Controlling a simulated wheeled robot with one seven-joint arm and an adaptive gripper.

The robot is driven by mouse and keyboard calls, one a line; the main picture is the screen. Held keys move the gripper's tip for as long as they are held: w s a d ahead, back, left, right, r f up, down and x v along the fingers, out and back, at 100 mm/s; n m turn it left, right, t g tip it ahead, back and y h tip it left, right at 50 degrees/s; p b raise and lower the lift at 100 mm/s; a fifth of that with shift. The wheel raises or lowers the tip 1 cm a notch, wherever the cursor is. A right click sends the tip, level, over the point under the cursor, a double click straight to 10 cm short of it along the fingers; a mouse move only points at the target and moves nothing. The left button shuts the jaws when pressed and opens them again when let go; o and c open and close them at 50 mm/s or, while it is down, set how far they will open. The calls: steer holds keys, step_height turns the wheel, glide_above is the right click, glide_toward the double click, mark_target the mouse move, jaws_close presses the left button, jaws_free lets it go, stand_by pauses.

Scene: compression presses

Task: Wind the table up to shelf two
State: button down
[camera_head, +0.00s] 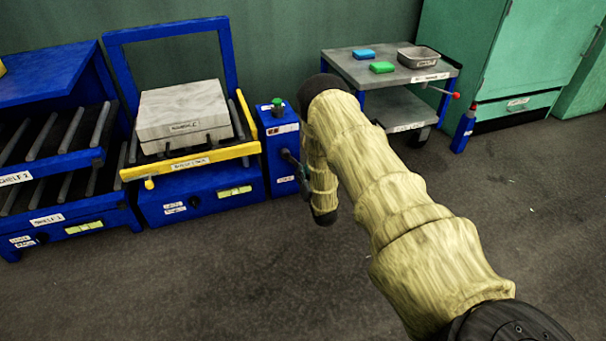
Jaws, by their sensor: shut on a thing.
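The lift table (190,166) has a yellow front bar and a blue frame, and carries a pale grey block (183,110) with a dark handle. Beside it on the right stands a blue post (280,145) with a green knob on top and a dark crank (290,158) on its side. My gripper (304,188) is at the crank, shut on its handle; my yellow-sleeved arm hides part of the grip. At the left is a blue rack with an upper shelf (50,165) and a lower shelf (75,212), both with rollers. The table top sits near the upper shelf's height; the exact alignment cannot be told.
A green cabinet (500,50) stands at the back right. The floor (200,285) in front is clear.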

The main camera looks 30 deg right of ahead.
steer(key=shift+a+f+m, duration=0.15)
steer(key=shift+a+m, duration=0.1)
steer(key=shift+m, duration=0.05)
